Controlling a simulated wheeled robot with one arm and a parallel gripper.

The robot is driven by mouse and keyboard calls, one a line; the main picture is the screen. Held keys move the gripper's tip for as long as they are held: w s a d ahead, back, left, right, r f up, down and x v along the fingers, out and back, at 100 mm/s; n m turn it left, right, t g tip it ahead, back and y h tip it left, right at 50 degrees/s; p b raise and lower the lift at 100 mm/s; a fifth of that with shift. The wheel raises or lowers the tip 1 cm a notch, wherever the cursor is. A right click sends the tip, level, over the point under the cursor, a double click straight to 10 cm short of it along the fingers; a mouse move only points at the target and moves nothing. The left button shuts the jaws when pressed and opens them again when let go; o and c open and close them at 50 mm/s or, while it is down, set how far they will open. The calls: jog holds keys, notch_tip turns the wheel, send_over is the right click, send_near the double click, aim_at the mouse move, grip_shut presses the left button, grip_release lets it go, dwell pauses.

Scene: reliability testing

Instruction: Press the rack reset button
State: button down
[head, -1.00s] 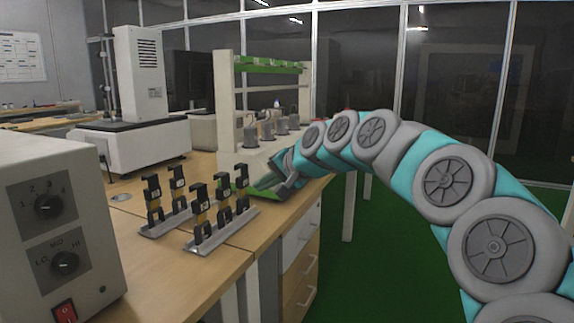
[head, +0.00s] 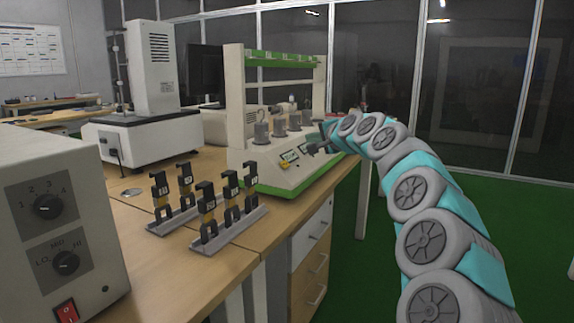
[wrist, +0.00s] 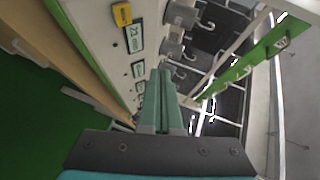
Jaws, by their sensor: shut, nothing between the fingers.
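The rack (head: 235,120) is a white frame with green trim standing at the far end of the wooden bench. Its sloping front panel carries small labelled displays (head: 289,156) and a yellow block (head: 284,165) near the left end. In the wrist view the yellow block (wrist: 122,14) is at the top, with a row of labels (wrist: 136,38) running down the panel. I cannot tell which part is the reset button. My gripper (head: 313,149) is in front of the panel, right of the yellow block. In the wrist view its green fingers (wrist: 160,74) are together and empty; contact is unclear.
Several grey weights (head: 262,133) hang or stand on the rack behind the panel. Metal holders with black-and-yellow parts (head: 228,212) stand on the near bench. A control box (head: 60,225) is at the left and a white instrument (head: 150,130) behind. Green floor (head: 400,215) lies right.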

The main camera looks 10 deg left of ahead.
aim_at(285, 160)
jog(key=shift+f, duration=0.1)
jog(key=shift+w+a+f+b, duration=0.35)
jog(key=shift+a+f+b, duration=0.05)
jog(key=shift+a+f, duration=0.6)
jog(key=shift+w+a+f+b, duration=0.35)
jog(key=shift+a+f, duration=0.5)
jog(key=shift+f, duration=0.3)
jog(key=shift+w+a+f+b, duration=0.3)
jog(key=shift+a+f+b, duration=0.1)
jog(key=shift+a+f, duration=0.6)
jog(key=shift+f, duration=0.15)
jog(key=shift+w+a+f, duration=0.1)
jog(key=shift+a+f, duration=0.1)
jog(key=shift+w+a+f, duration=0.1)
jog(key=shift+a+f, duration=0.15)
dwell(0.8)
jog(key=shift+d+r, duration=0.1)
jog(key=shift+s+d+r+p, duration=0.2)
jog(key=shift+d+r+p, duration=0.15)
jog(key=shift+r, duration=0.2)
jog(key=shift+d, duration=0.1)
